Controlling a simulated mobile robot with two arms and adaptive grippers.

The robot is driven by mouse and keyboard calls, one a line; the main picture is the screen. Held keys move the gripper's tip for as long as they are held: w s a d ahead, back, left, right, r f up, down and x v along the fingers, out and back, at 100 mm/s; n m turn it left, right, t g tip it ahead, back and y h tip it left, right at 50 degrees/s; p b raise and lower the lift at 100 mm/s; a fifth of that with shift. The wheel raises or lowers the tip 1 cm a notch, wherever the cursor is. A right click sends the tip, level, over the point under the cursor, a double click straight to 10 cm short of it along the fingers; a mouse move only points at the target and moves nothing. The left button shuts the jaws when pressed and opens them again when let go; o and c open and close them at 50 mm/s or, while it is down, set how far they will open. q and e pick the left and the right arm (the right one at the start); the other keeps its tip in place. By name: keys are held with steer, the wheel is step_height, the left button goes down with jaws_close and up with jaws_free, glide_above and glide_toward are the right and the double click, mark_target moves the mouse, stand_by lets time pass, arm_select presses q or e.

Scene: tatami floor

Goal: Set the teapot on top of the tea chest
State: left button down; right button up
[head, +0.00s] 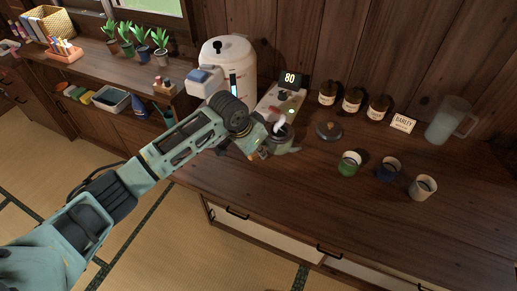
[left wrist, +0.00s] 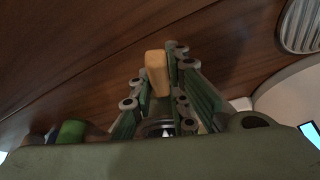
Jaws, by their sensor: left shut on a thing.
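The teapot (head: 284,142), a small grey-green pot, is on or just above the wooden counter beside the hot-water dispenser; I cannot tell whether it touches the wood. Its spout points right. My left gripper (head: 260,149) is at its left side, shut on its handle. In the left wrist view the light wooden handle (left wrist: 157,72) shows between the fingers of my left gripper (left wrist: 160,85). A dark round lid (head: 328,130) lies on the counter to the right of the pot. I cannot make out a tea chest. My right gripper is not in view.
The white dispenser (head: 228,64) and a panel reading 80 (head: 289,80) stand behind the pot. To the right are cups (head: 349,164), brown jars (head: 352,99), a BARLEY card (head: 403,122) and a clear pitcher (head: 449,119). The counter's front right is clear.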

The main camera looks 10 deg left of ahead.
arm_select(q)
steer(key=shift+r, duration=0.1)
steer(key=c, duration=2.2)
jaws_free()
steer(key=shift+f, duration=0.2)
steer(key=o, duration=0.5)
steer(key=shift+r, duration=0.1)
steer(key=v, duration=1.2)
steer(key=shift+b, duration=0.3)
